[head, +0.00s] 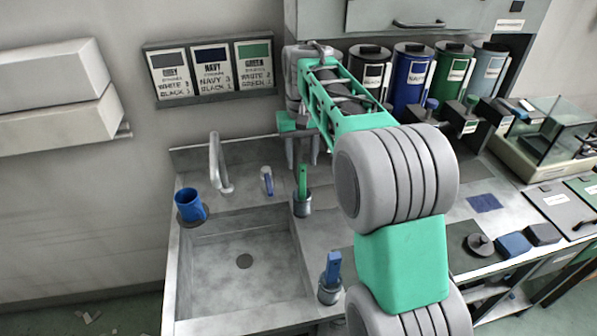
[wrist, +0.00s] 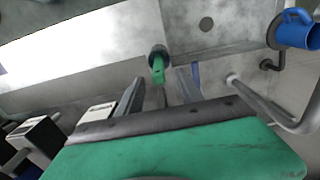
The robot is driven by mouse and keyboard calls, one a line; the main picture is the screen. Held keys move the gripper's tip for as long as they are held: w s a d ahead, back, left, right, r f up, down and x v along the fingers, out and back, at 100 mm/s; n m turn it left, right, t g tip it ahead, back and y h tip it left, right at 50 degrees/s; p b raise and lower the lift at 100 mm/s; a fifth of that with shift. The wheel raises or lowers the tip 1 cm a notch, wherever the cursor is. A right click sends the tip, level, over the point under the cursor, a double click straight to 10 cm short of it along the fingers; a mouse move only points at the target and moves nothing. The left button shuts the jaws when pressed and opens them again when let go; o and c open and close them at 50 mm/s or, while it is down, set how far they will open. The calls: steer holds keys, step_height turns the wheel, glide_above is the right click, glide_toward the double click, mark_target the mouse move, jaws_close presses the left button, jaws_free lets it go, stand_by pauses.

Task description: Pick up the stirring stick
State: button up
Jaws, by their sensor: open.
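A green-handled stick (head: 302,180) stands upright in a small grey cup (head: 302,207) at the sink's right edge. In the wrist view the green handle (wrist: 158,66) and the cup's dark rim (wrist: 158,49) show just beyond the fingertips. A blue-handled stick (head: 333,268) stands in a second grey cup (head: 330,292) nearer the front. Which of the two is the stirring stick I cannot tell. My gripper (head: 302,162) is open and empty, pointing down, close above the green handle. In the wrist view its fingers (wrist: 161,80) straddle the handle's line without closing on it.
A blue mug (head: 190,205) sits at the left rim.

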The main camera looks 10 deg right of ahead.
mark_target(302, 178)
steer(key=shift+w+f, duration=0.25)
steer(key=shift+f, duration=0.05)
step_height(302, 178, down, 7)
steer(key=shift+s+d+f+p, duration=0.15)
steer(key=shift+p, duration=0.6)
steer(key=shift+c, duration=0.4)
jaws_close()
